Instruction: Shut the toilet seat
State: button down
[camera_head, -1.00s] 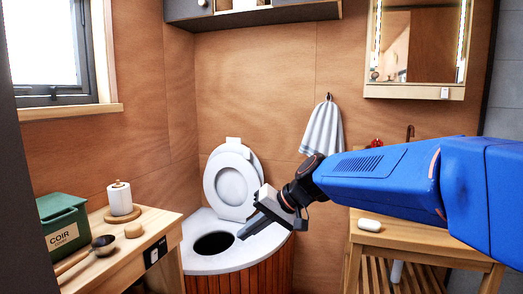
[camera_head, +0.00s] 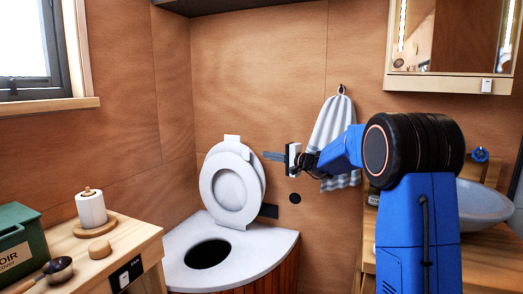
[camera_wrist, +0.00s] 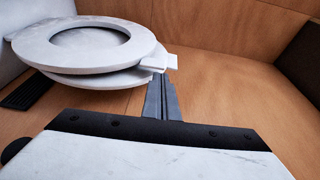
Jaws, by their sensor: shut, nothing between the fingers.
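The toilet seat (camera_head: 216,197) is raised, with its lid (camera_head: 255,170) behind it, near the wooden back wall. The toilet's white top (camera_head: 262,246) has a dark oval opening (camera_head: 207,253) below the seat. My gripper (camera_head: 266,156) is shut and empty, pointing left just right of the seat's upper edge. In the wrist view, the shut fingers (camera_wrist: 161,82) point toward the white tab (camera_wrist: 160,63) on the seat and lid's edge. The seat's ring (camera_wrist: 40,38) also shows there. I cannot tell whether the fingers touch it.
A wooden counter (camera_head: 135,243) at left holds a paper roll (camera_head: 91,209), a ladle (camera_head: 52,270) and a green box (camera_head: 20,240). A striped towel (camera_head: 332,125) hangs behind my arm. A basin (camera_head: 485,202) stands at right.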

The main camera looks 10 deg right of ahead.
jog(key=w+a, duration=0.3)
jog(key=w, duration=0.7)
jog(key=shift+w+a+t, duration=0.15)
jog(key=shift+a+t, duration=0.15)
jog(key=shift+a, duration=0.05)
jog(key=shift+f, duration=0.1)
